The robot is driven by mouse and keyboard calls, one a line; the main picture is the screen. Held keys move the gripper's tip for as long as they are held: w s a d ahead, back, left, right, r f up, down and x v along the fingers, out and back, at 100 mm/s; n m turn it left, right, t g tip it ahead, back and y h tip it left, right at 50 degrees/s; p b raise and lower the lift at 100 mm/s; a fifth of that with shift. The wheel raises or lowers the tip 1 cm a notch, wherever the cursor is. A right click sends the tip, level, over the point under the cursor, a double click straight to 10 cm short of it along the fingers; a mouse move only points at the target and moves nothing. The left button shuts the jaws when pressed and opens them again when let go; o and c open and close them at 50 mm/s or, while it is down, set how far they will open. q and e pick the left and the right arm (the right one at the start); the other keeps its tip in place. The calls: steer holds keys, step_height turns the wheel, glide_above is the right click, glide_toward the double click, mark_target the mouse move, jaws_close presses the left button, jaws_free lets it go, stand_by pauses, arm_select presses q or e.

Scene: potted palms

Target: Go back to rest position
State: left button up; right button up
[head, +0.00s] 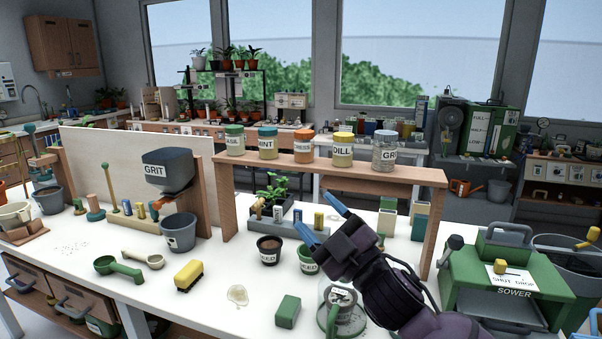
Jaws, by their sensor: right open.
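My right gripper (320,220) reaches in from the lower right over the white table (215,305). Its two blue fingers are apart, with nothing held between them. My left gripper does not show.
Labelled jars, one reading DILL (342,152), line the shelf top. A grit dispenser (168,168) stands left over a grey bucket (179,234). A yellow brush (188,275), green scoop (118,268) and green block (287,311) lie in front. The green sower (508,290) stands right.

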steer(key=s+d+f+m+h, duration=0.2)
steer(key=d+f+m+h, duration=0.25)
steer(key=f, duration=0.35)
steer(key=s+d+f+m+h+p, duration=0.1)
steer(key=s+d+f+m+h, duration=0.15)
steer(key=d+f+m, duration=0.35)
steer(key=s+d+f+m+h, duration=0.2)
steer(key=d+f+h, duration=0.2)
steer(key=f, duration=0.5)
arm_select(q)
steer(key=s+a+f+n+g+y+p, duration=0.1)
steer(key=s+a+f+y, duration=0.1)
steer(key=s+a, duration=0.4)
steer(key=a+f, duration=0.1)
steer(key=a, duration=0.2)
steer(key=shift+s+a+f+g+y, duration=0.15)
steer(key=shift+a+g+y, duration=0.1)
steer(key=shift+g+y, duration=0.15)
arm_select(e)
steer(key=s+d+f+m+g+h, duration=0.2)
steer(key=s+f, duration=0.6)
steer(key=s, duration=0.4)
steer(key=s+d+f+m+g+h, duration=0.2)
steer(key=s+d+f, duration=0.5)
steer(key=s, duration=0.5)
step_height(320, 180, down, 2)
steer(key=shift+d+f+m+g+h, duration=0.2)
steer(key=shift+m+g+h, duration=0.3)
steer(key=shift+g, duration=0.5)
